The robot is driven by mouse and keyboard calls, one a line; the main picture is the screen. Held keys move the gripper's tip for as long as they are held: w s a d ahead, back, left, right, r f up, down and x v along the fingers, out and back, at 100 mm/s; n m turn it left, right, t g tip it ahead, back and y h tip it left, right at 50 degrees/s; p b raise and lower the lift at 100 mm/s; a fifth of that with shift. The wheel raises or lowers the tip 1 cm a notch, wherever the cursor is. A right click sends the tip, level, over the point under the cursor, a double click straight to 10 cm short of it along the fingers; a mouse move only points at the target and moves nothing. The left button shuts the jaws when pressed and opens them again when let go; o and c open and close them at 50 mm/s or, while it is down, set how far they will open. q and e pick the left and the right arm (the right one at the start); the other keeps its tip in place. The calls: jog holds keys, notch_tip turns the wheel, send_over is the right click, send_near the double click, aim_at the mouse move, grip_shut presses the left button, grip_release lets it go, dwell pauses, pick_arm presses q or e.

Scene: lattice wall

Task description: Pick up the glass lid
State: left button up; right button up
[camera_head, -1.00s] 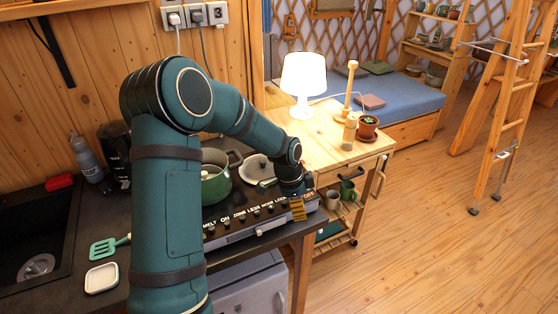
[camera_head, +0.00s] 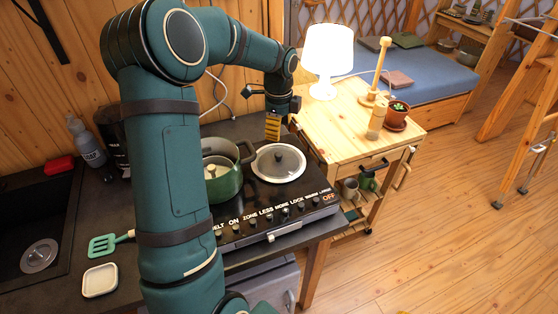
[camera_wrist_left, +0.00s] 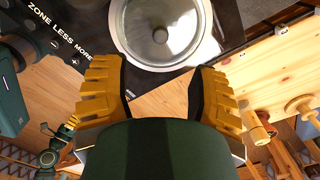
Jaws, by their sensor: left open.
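The glass lid (camera_head: 278,163), round with a pale rim and a dark knob, lies on the black cooktop to the right of the green pot. It also shows in the left wrist view (camera_wrist_left: 160,32), at the top and beyond the fingertips. My left gripper (camera_head: 273,126) has yellow fingers and is raised above and behind the lid in the head view. In the left wrist view the fingers (camera_wrist_left: 160,85) are spread wide with nothing between them, apart from the lid.
The green pot (camera_head: 226,180) stands close to the lid's left. Knobs line the cooktop (camera_head: 318,207) front. A wooden cart (camera_head: 345,140) with a lamp (camera_head: 327,58), a wooden mill (camera_head: 376,122) and a potted plant (camera_head: 396,115) stands to the right.

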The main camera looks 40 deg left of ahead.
aim_at(278, 154)
pick_arm(q)
notch_tip(278, 154, down, 10)
jog(key=shift+a+f+b, duration=0.1)
jog(key=shift+f+b, duration=0.15)
jog(key=shift+b, duration=0.1)
grip_shut()
